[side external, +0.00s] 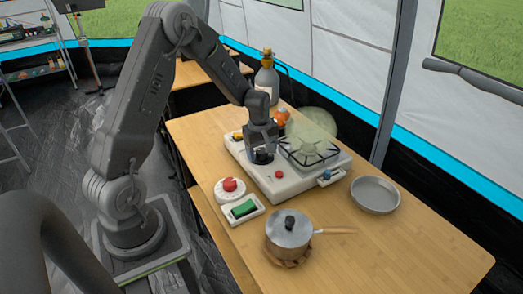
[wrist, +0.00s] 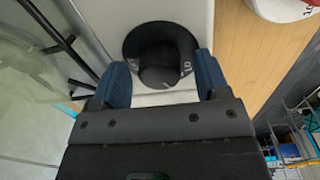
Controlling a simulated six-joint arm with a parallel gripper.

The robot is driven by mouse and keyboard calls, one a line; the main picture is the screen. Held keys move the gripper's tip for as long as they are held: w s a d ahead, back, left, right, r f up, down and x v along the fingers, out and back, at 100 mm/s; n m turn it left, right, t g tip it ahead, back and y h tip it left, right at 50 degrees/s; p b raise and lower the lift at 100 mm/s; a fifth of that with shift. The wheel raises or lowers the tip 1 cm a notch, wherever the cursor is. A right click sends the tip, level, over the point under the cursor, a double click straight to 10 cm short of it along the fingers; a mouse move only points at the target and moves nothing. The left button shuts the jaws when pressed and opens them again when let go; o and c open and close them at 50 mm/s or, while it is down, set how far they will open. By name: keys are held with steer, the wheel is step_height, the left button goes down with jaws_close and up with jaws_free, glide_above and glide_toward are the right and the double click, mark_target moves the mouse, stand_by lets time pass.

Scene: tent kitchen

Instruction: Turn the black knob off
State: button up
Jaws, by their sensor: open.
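The black knob (wrist: 158,62) sits on a round dark dial plate on the white stove top. In the wrist view it lies between the two blue fingers of my gripper (wrist: 159,78), which are open, one on each side of it. I cannot tell whether either finger touches it. In the side view my gripper (side external: 262,152) points down over the left part of the white stove (side external: 285,188) and mostly covers the knob there. A white mark and part of a label show on the dial.
A red button on a white round base (side external: 229,188) and a green switch (side external: 243,208) lie left of the stove. A lidded pot (side external: 288,235) stands in front and a metal plate (side external: 375,194) at the right. A bottle (side external: 267,82) stands behind. The table's right front is clear.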

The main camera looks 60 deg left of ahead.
steer(key=c, duration=0.9)
steer(key=shift+c, duration=0.2)
